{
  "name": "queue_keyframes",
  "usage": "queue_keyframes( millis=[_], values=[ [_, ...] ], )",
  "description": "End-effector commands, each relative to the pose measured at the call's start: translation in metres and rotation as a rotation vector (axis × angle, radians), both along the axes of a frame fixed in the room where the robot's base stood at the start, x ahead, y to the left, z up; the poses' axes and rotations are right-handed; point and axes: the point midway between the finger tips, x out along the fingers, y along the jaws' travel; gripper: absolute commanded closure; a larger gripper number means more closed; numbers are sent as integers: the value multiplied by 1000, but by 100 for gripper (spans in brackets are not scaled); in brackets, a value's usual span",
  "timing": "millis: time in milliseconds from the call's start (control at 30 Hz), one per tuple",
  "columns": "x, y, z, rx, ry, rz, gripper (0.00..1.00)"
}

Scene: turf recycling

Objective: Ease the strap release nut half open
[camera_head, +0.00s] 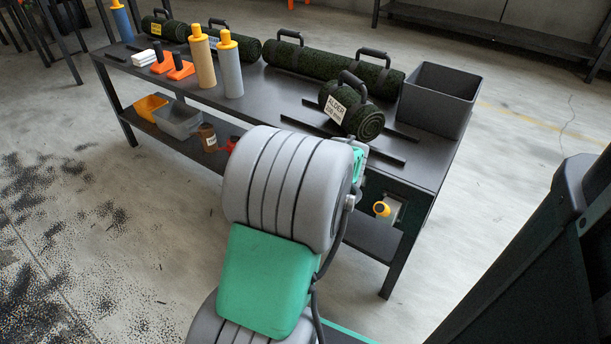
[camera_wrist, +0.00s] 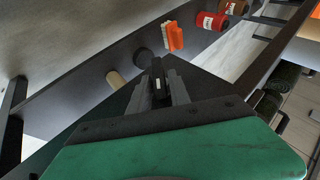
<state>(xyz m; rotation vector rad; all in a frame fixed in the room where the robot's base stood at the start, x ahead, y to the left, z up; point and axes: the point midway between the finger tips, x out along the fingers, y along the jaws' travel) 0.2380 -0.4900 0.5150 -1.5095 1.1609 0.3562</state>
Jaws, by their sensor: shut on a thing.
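My gripper (camera_wrist: 160,88) shows in the wrist view, with its two grey fingers closed on a narrow black piece with a small pale mark. This piece appears to be the strap release nut (camera_wrist: 157,80); its far end meets a dark surface, and how far it is turned cannot be told. A dark round knob (camera_wrist: 143,58) and a tan knob (camera_wrist: 115,80) stand just beyond the fingers, to the left. In the head view my arm hides the gripper and the nut. A yellow-orange knob (camera_head: 381,208) shows on the bench's lower right panel.
The dark bench (camera_head: 270,88) carries several turf rolls, one labelled roll (camera_head: 350,110) near the right end, and a grey bin (camera_head: 437,98). Orange and grey trays (camera_head: 180,120) and a red can (camera_wrist: 208,22) sit on the lower shelf. Floor in front is clear.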

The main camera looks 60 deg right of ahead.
Motion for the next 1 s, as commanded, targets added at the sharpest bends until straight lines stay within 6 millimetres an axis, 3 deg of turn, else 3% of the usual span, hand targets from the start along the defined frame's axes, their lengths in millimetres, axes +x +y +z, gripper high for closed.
queue_keyframes(
  millis=[333,833,867,1000],
  values=[
    [-2,0,-2,-23,-145,1,100],
    [-1,1,-2,-27,-169,3,100],
    [-1,1,-2,-27,-169,3,76],
    [-1,1,-2,-27,-168,3,64]
  ],
)
